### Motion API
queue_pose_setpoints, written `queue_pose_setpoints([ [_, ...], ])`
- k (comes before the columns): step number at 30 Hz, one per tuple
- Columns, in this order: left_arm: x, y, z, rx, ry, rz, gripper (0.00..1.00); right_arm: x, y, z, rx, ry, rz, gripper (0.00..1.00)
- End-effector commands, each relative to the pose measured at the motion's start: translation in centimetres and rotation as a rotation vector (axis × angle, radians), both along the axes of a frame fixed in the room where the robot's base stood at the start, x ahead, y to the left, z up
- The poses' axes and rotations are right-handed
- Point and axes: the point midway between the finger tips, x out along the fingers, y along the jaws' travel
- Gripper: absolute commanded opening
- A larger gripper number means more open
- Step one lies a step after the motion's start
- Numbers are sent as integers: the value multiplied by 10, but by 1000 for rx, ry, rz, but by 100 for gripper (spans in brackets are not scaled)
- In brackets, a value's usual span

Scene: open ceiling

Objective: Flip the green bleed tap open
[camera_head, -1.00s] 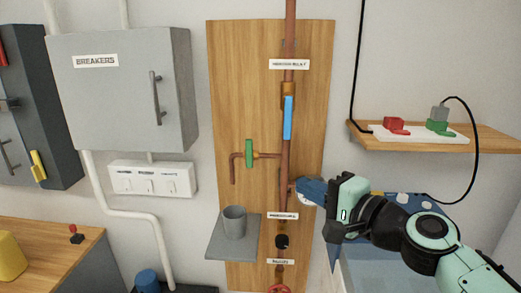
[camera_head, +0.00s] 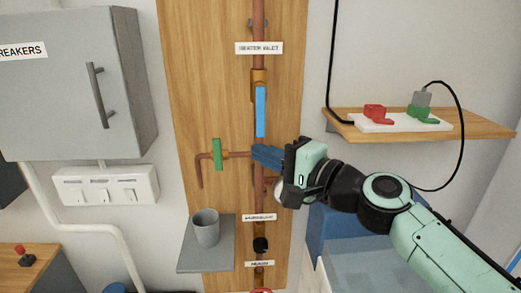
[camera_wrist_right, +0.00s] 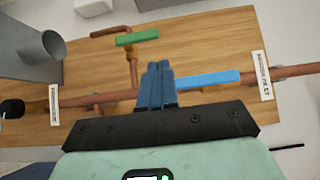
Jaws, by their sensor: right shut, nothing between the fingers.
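The green bleed tap handle (camera_head: 217,154) stands upright on a short copper branch pipe (camera_head: 238,154), left of the main vertical pipe. It also shows in the right wrist view (camera_wrist_right: 137,37), crosswise to its branch. My right gripper (camera_head: 256,152) is shut and empty, its blue fingers in front of the main pipe, to the right of the green handle and apart from it. In the right wrist view the closed fingertips (camera_wrist_right: 158,66) are below and right of the green handle. My left gripper is not in view.
A blue lever (camera_head: 261,111) lies along the main pipe above my fingers. A grey cup (camera_head: 206,228) stands on a small shelf (camera_head: 200,262) below the branch's outlet. A grey breaker cabinet (camera_head: 65,80) is at left. A wooden shelf (camera_head: 480,126) with red and green plugs is at right.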

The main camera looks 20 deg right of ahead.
Motion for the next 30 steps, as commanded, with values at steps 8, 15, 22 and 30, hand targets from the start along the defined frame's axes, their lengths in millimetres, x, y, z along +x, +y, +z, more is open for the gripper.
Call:
queue_pose_setpoints([
  [8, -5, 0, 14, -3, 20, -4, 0, 46, 26, 1, 0, 2, 3, 0],
  [15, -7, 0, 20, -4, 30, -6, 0, 66, 37, 1, 0, 0, 0, 0],
  [22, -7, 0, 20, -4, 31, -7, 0, 69, 38, 0, 0, 0, 0, 0],
  [30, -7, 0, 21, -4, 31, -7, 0, 69, 37, 1, -9, 1, 0, 0],
])
